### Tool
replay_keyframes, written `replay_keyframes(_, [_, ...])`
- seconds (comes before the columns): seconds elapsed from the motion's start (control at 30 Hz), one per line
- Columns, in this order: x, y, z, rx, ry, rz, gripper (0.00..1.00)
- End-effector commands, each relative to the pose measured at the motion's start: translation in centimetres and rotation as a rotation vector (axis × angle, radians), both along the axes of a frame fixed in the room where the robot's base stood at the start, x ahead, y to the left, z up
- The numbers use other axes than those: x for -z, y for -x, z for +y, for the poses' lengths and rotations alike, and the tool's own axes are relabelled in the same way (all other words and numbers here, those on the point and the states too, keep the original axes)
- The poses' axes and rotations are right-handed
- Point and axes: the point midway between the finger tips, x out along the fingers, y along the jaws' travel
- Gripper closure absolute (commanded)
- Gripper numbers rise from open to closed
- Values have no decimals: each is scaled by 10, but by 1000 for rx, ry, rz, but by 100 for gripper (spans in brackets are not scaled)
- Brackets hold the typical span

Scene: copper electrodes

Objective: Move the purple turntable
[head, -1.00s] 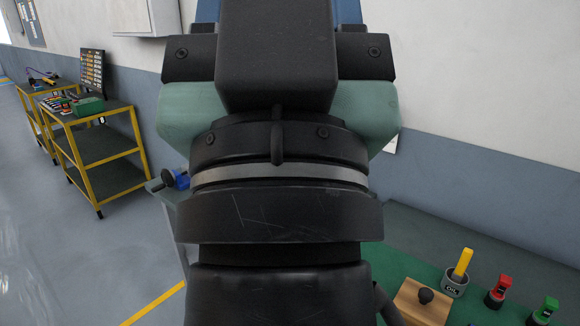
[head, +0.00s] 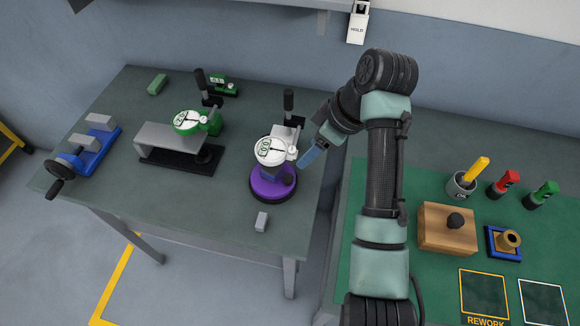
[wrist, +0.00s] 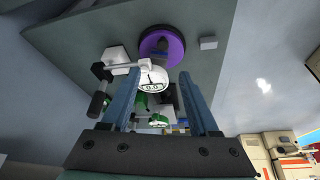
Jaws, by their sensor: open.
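The purple turntable (head: 263,189) sits on the grey table near its right end in the head view. It is a round purple disc on a dark base. A white dial gauge (head: 271,150) stands over it and hides part of it. In the wrist view the turntable (wrist: 174,46) is beyond the fingertips, with the gauge (wrist: 152,80) between the fingers in the picture. My gripper (head: 311,157) is just to the right of the gauge and turntable, open and empty. Its two blue fingers (wrist: 159,72) are spread apart in the wrist view.
On the grey table (head: 215,205) are a green gauge (head: 187,122) by a grey block stand (head: 170,140), a blue vise (head: 85,150), and a small grey block (head: 262,221) in front of the turntable. A green-topped bench (head: 440,278) with a wooden block (head: 447,228) stands at right.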

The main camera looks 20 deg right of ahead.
Motion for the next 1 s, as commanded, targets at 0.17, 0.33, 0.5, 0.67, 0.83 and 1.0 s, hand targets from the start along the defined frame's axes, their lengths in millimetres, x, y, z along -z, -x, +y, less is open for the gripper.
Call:
replay_keyframes(0.17, [18,1,3,-13,-10,23,39])
replay_keyframes(0.33, [49,-9,12,-11,-9,24,39])
replay_keyframes(0.5, [83,-20,21,-12,-8,22,39])
replay_keyframes(0.67, [107,-28,27,-10,-7,20,39])
replay_keyframes(0.83, [119,-32,30,-9,-6,17,39])
replay_keyframes(1.0, [122,-33,31,-9,-5,16,39])
